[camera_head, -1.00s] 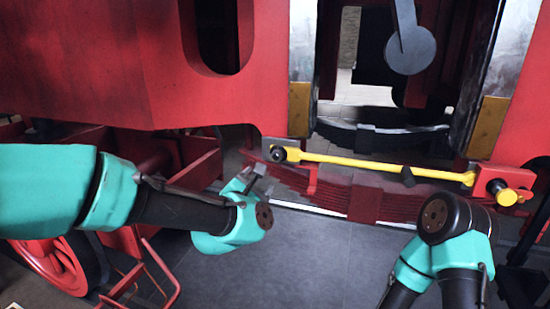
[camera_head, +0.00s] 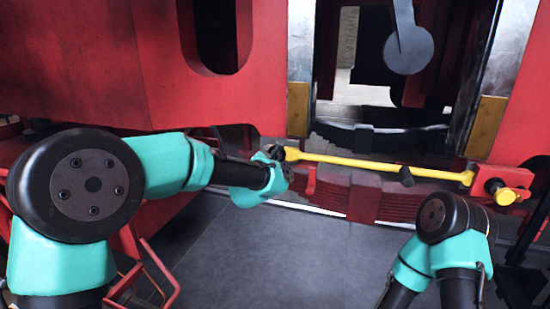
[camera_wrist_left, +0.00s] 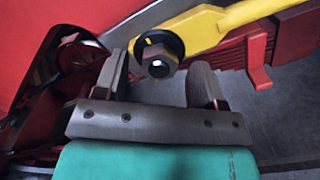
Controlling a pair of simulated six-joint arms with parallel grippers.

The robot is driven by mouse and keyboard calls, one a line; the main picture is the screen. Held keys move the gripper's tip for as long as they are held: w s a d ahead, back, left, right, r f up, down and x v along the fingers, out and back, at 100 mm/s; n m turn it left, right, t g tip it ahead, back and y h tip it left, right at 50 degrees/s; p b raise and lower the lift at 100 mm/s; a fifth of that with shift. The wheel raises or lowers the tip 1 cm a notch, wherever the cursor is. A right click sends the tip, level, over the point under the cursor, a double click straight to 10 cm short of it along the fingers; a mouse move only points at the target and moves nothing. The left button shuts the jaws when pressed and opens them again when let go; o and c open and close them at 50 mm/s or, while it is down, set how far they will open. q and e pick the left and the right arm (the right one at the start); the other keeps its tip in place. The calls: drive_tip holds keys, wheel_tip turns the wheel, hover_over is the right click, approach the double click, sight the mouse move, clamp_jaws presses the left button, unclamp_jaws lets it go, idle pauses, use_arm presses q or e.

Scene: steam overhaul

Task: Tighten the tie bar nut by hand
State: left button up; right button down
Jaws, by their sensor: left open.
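The yellow tie bar (camera_head: 390,166) runs nearly level across the red frame, and its left eye (camera_wrist_left: 165,40) fills the upper middle of the left wrist view. The dark hex nut (camera_wrist_left: 158,62) sits on the stud at this eye, with a black ring behind it. My left gripper (camera_head: 274,155) is at the left end of the bar and largely covers the nut in the head view. In the left wrist view the jaws (camera_wrist_left: 160,82) are open, one finger on either side of the nut, with gaps visible. My right gripper does not show.
A red leaf spring (camera_head: 362,196) lies below the bar. A yellow round end (camera_head: 508,196) sits on the red block at the bar's right end. Grey floor (camera_head: 320,262) is clear in front. My right arm is at lower right.

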use_arm(q)
drive_tip(key=shift+w+d, duration=0.2)
drive_tip(key=shift+w, duration=0.4)
drive_tip(key=shift+c, duration=0.5)
drive_tip(key=c, duration=0.8)
drive_tip(key=shift+c, duration=0.2)
